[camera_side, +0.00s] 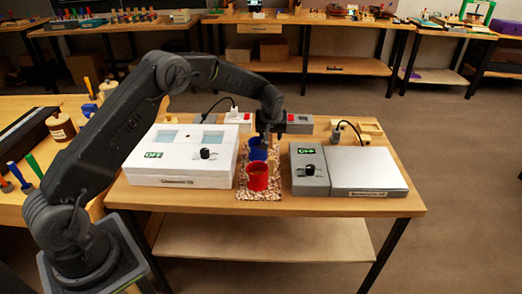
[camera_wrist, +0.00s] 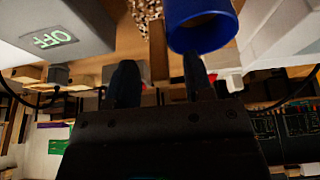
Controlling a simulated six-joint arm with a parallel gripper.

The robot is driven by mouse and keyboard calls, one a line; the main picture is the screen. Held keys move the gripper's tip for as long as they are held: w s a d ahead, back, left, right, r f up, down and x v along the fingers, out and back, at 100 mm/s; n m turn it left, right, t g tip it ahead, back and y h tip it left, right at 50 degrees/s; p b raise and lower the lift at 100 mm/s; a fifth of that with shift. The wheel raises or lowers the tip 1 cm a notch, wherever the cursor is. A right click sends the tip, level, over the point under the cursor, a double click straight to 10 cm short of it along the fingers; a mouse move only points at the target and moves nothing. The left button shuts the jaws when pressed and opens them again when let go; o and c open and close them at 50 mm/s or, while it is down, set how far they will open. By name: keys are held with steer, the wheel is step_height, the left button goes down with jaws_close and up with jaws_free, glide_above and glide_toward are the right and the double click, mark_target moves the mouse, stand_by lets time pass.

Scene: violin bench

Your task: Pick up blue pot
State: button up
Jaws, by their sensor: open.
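The blue pot (camera_side: 256,153) stands on a speckled mat (camera_side: 244,187) between two bench devices, just behind the red pot (camera_side: 257,177). My gripper (camera_side: 268,136) hangs right above and beside the blue pot and partly covers it. In the wrist view the blue pot (camera_wrist: 203,28) is at the top, right of centre, with its lower part cut off by the frame.
A white box device (camera_side: 180,165) stands left of the mat and a grey device with a flat silver plate (camera_side: 365,168) stands right of it. Both leave only a narrow strip around the pots. Small power boxes (camera_side: 299,122) with cables sit behind. The table's front edge is clear.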

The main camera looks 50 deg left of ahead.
steer(key=shift+w+a+f, duration=0.2)
steer(key=shift+f, duration=0.4)
steer(key=shift+c, duration=0.4)
jaws_close()
